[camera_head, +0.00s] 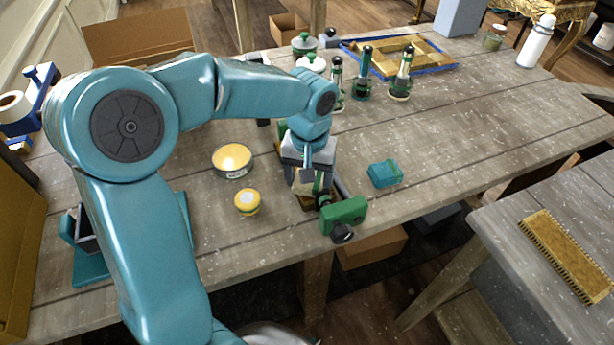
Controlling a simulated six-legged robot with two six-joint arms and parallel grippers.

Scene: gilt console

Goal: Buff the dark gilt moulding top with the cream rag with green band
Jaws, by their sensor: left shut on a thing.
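My left gripper (312,187) points down over the near part of the workbench and is shut on the cream rag with green band (303,182). Only a small cream part and some green of the rag show between and beside the fingers. The rag is just above or against a dark gilt moulding (307,202), which is mostly hidden by my gripper and arm. I cannot tell whether they touch. A green clamp (344,214) with a black knob is at the moulding's near end. My right gripper is not in view.
A yellow-filled tin (232,159), a small yellow-lidded jar (247,202) and a teal block (384,173) lie near the gripper. Green-banded bottles (362,75) stand behind, before a gilt frame (399,55). A gold moulding (567,254) lies on a side table.

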